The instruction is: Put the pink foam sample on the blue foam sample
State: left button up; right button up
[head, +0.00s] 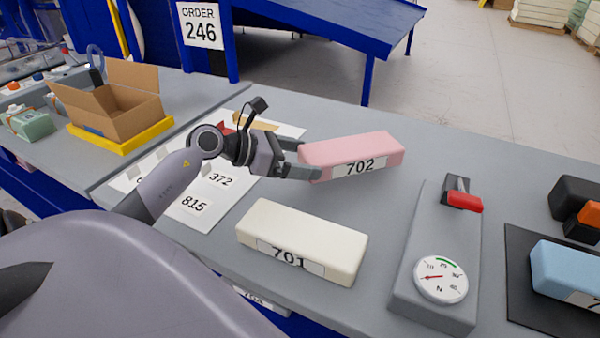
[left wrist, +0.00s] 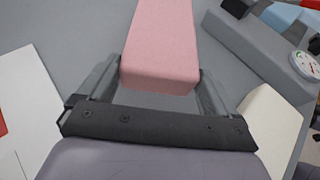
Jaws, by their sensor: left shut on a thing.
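The pink foam sample (head: 352,155), labelled 702, is a long block held by one end in my left gripper (head: 306,163). The left gripper is shut on it, with a finger on each side, as the left wrist view also shows around the pink block (left wrist: 161,50). The block appears to be over the grey bench; I cannot tell how high. The blue foam sample (head: 566,270) lies on a black mat at the right edge of the head view, partly cut off. The pink block is well to the left of it. My right gripper is not in view.
A cream foam block (head: 302,238) labelled 701 lies in front of the pink one. A grey gauge device (head: 438,262) with a red lever stands between them and the black mat (head: 530,310). A cardboard box (head: 118,108) sits at the left.

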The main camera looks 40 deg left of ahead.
aim_at(300, 189)
pick_arm(q)
notch_tip(300, 189, down, 4)
jog(key=shift+f, duration=0.1)
jog(key=shift+f, duration=0.2)
jog(key=o, duration=0.7)
jog(key=shift+r, duration=0.1)
jog(key=shift+r, duration=0.1)
jog(key=shift+s+a, duration=0.1)
jog(key=shift+s, duration=0.05)
jog(key=b+v, duration=0.1)
jog(key=v, duration=1)
jog(key=shift+s+a+r+b, duration=0.15)
jog(key=shift+s+r+b, duration=0.05)
jog(key=shift+s+b, duration=0.15)
